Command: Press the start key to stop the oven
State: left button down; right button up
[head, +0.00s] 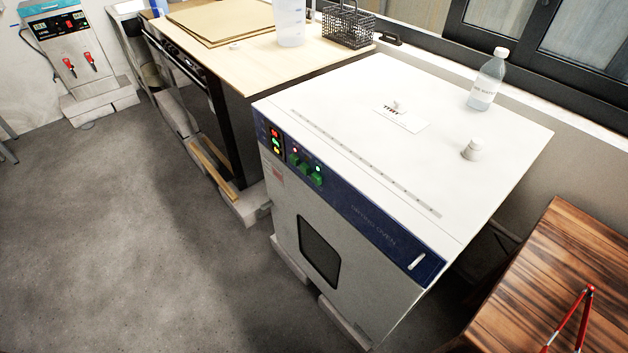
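The drying oven (345,235) is a white box in the middle of the head view. A blue control panel (345,205) runs along the top of its front. At the panel's left end is a lit display (275,142) with red, green and yellow figures. Right of it are several green keys or switches (303,168) with small indicator lights above, one reddish and one greenish. Their labels are too small to read, so I cannot tell which is the start key. The door has a dark window (319,252) and looks shut. Neither of my grippers is in view.
On the oven top are a clear bottle (487,82), a white knob-like piece (473,149) and a label card (402,119). A wooden table (545,275) with a red tool (582,320) stands at right. The grey floor (130,230) at left is clear.

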aim_at(315, 178)
jog(key=u, duration=1.3)
jog(key=k, duration=1.15)
jog(key=z, duration=1.65)
jog(key=i, duration=0.5)
